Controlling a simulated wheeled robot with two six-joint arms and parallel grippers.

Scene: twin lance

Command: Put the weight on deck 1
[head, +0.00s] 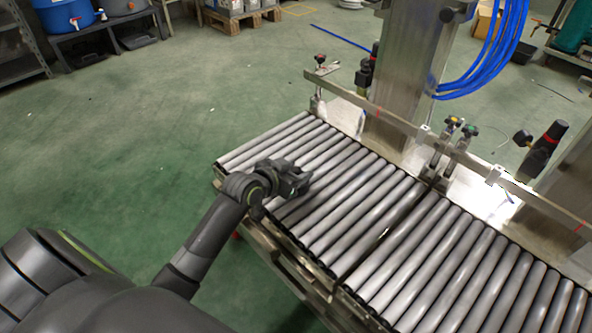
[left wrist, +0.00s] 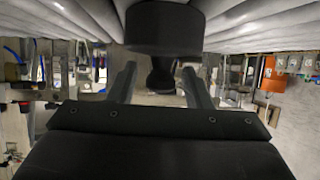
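My left gripper (head: 299,186) is over the left part of the roller conveyor (head: 345,215) in the head view. In the left wrist view the two fingers of the left gripper (left wrist: 161,86) are apart. A dark round weight (left wrist: 165,28) with a narrower knob (left wrist: 163,76) is close in front of them, against the rollers. The knob appears between the fingers, with a visible gap at its left; I cannot tell whether it touches the right finger. In the head view I cannot separate the weight from the dark gripper. No deck 1 is identifiable. My right gripper is not in view.
A metal guide rail (head: 400,125) on posts runs along the conveyor's far side. A steel column (head: 405,70) and blue hoses (head: 490,55) stand behind it. Green floor (head: 200,100) is clear to the left. A blue tub (head: 65,15) is at the upper left.

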